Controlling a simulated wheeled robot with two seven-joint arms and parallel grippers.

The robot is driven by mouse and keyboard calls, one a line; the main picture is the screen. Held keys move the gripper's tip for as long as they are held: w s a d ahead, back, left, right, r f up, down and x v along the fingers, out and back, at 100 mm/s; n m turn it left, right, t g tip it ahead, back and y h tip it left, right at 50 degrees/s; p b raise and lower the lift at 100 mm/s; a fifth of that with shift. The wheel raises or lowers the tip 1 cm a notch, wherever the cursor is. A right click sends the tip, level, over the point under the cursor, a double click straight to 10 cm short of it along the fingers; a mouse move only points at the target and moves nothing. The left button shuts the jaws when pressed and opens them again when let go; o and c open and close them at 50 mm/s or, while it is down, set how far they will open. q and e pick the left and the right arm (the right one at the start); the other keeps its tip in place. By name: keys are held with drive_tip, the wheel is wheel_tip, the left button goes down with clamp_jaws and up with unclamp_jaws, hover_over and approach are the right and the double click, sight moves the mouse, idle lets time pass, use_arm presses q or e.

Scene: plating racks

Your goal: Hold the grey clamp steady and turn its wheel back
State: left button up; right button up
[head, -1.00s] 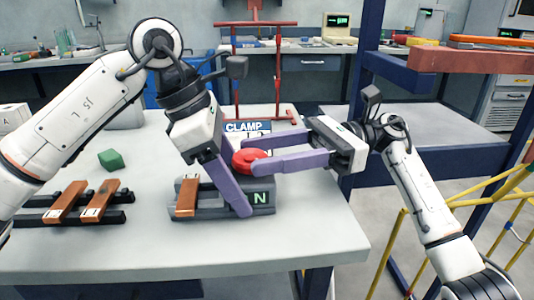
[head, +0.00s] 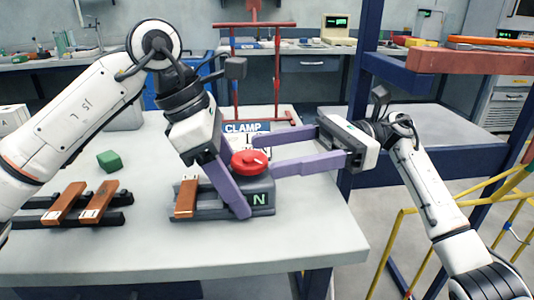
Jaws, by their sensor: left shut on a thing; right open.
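The grey clamp (head: 222,212) sits on the near part of the white table, with a panel marked N on its front right. Its red wheel (head: 250,162) is on top and shows a small white mark. An orange-brown bar (head: 186,198) lies across the clamp's left part. My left gripper (head: 240,208) points down with its purple fingers shut on the clamp's body; its far finger is mostly hidden.
Two orange-brown bars (head: 97,202) lie on dark rails at the left. A green block (head: 110,161) sits behind them. A CLAMP sign (head: 247,128) and a red frame (head: 235,75) stand behind the clamp. A blue post (head: 365,80) and yellow rails (head: 400,235) are at the right.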

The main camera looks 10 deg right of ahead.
sight(262, 157)
drive_tip(key=v, duration=0.5)
drive_tip(key=shift+d, duration=0.1)
drive_tip(key=shift+s+d+f+m+t, duration=0.1)
drive_tip(key=shift+d+f+m+t, duration=0.05)
drive_tip(key=shift+d+m+t, duration=0.2)
drive_tip(key=s+d+m+t, duration=0.1)
drive_tip(key=t, duration=0.1)
drive_tip(key=s+d+m+t, duration=0.1)
drive_tip(key=t, duration=0.1)
drive_tip(key=shift+s+d, duration=0.15)
drive_tip(key=shift+d, duration=0.2)
drive_tip(key=shift+s+d+m+t, duration=0.2)
drive_tip(key=shift+s+m+t, duration=0.25)
drive_tip(key=a, duration=0.8)
drive_tip(key=w+a, duration=0.1)
drive_tip(key=a, duration=0.3)
drive_tip(key=shift+c, duration=0.2)
